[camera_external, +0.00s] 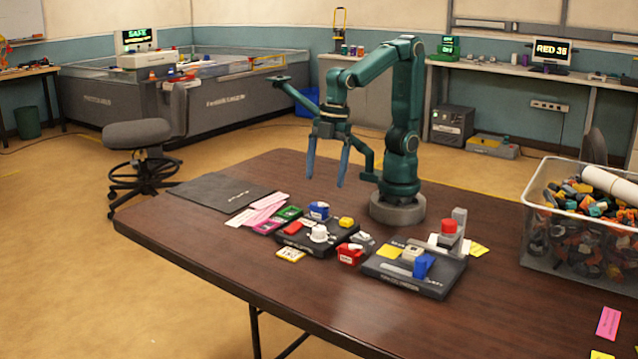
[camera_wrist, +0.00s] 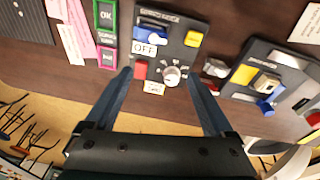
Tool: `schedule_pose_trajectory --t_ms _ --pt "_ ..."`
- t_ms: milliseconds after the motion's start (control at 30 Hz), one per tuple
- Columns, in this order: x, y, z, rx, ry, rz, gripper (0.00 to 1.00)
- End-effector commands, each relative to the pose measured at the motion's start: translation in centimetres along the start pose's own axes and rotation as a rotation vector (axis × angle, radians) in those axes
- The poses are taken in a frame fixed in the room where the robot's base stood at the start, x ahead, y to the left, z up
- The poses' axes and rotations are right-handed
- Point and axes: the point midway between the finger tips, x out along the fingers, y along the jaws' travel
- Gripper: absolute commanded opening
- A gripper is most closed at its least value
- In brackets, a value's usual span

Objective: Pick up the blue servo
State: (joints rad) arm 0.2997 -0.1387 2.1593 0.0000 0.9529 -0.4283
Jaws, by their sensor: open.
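A small blue box-shaped piece with a white label (camera_external: 319,211) sits at the back of the left black control panel (camera_external: 316,246). In the wrist view this blue piece (camera_wrist: 151,36) lies near the panel's far edge, by an "OFF" label. A second blue part (camera_external: 423,266) stands on the right black panel (camera_external: 405,287); it also shows in the wrist view (camera_wrist: 265,107). I cannot tell for certain which is the servo. My gripper (camera_external: 326,181) hangs above the table behind the left panel, pointing down. Its fingers (camera_wrist: 160,76) are apart with nothing held.
A red labelled piece (camera_external: 350,254) sits between the panels. A white knob (camera_external: 319,234) and a yellow block (camera_external: 346,222) are on the left panel. A red button (camera_external: 449,227) stands at the right panel. A clear bin (camera_external: 535,222) of parts is at right.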

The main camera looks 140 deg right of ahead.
Motion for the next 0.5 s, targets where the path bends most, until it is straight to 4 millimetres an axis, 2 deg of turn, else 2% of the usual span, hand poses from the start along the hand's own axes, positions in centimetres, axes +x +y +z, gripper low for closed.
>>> schedule_pose_trajectory --t_ms 33,200,500 --pt "0.9 0.8 0.3 0.025 -0.043 -0.014 0.88" --pt "2.9 2.1 1.5 0.095 -0.128 -0.047 0.88" --pt "5.3 2.3 2.6 0.129 -0.163 -0.063 0.88"
